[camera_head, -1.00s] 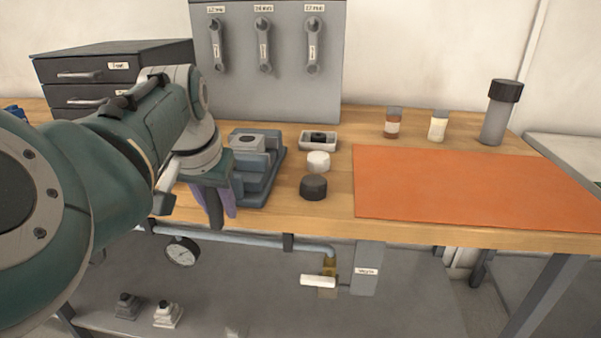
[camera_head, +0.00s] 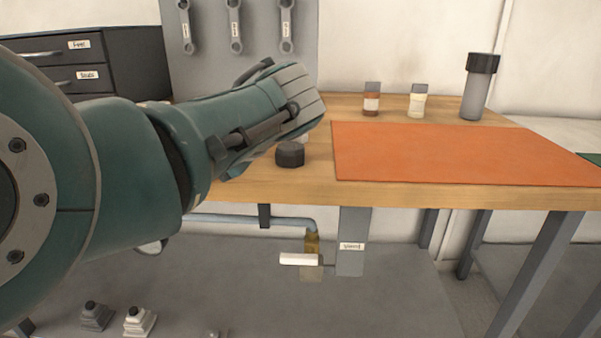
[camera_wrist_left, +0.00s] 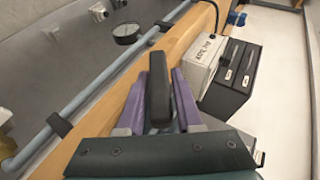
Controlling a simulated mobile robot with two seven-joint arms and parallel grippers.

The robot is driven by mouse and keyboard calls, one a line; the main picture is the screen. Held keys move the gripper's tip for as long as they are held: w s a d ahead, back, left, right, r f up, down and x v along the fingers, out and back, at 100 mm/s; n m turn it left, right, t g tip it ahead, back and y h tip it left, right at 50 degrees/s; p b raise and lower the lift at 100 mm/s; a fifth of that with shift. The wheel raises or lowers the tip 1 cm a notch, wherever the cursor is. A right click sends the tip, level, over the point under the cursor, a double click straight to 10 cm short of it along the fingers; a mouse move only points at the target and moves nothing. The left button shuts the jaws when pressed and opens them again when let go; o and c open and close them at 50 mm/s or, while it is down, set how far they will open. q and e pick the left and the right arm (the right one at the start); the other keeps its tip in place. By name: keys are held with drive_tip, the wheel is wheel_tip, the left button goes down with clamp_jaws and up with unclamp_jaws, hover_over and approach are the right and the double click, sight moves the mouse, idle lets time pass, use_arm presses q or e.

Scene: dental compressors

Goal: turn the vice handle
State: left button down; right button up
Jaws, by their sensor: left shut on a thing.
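My left gripper (camera_wrist_left: 158,82) shows in the left wrist view with its two purple fingers on either side of a dark grey bar, the vice handle (camera_wrist_left: 158,95). The gripper is shut on this handle, which points away from the gripper along the bench's front edge. In the head view my left arm and wrist cover the vice and the handle, and the fingers are hidden there. Only a small blue-grey bit, perhaps of the vice, shows under the wrist. My right gripper is in neither view.
A pipe with a white-handled valve (camera_head: 300,259) runs below the bench edge. A drawer cabinet (camera_head: 130,62) stands back left.

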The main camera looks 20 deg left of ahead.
use_arm(q)
drive_tip(key=m+y+b, duration=0.1)
drive_tip(key=y+b, duration=0.2)
drive_tip(key=b, duration=0.3)
drive_tip(key=m+y+b, duration=0.1)
drive_tip(key=y+b, duration=0.3)
drive_tip(key=b, duration=0.3)
drive_tip(key=shift+a+f+m+y, duration=0.1)
drive_tip(key=shift+f+m+y, duration=0.1)
drive_tip(key=shift+m+y, duration=0.1)
drive_tip(key=shift+r+m+t+y+b, duration=0.25)
drive_tip(key=shift+m+t+y+b, duration=0.4)
drive_tip(key=shift+y+b, duration=0.45)
drive_tip(key=shift+r+m+y+b, duration=0.1)
drive_tip(key=shift+m+y+b, duration=0.2)
drive_tip(key=shift+b, duration=0.15)
drive_tip(key=shift+r, duration=0.1)
drive_tip(key=c, duration=0.7)
unclamp_jaws()
